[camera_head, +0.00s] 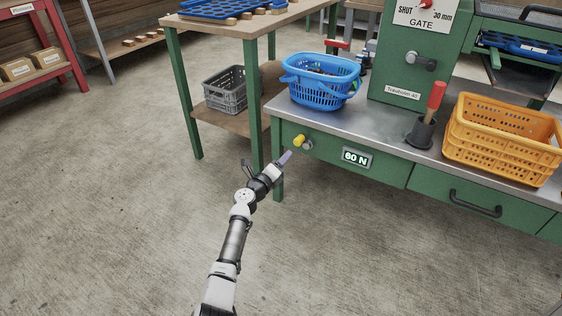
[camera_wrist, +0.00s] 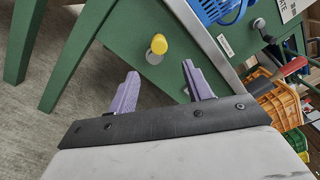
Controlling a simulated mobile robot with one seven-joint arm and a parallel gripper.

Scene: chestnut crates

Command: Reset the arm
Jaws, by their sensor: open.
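My gripper (camera_head: 284,158) is at the end of my outstretched arm, in front of the green workbench and apart from it. In the wrist view my gripper (camera_wrist: 158,88) shows two purple fingers spread apart with nothing between them. A yellow knob (camera_head: 299,140) sits on the green front of the bench, just beyond the fingertips in the head view. In the wrist view the yellow knob (camera_wrist: 158,45) lies ahead of the gap between the fingers. No contact shows.
A blue basket (camera_head: 320,82) and an orange crate (camera_head: 504,136) stand on the metal benchtop (camera_head: 374,134). A red-handled tool (camera_head: 434,100) stands in a dark holder between them. A grey crate (camera_head: 228,92) sits on the wooden table's lower shelf. The floor (camera_head: 110,200) at left is clear.

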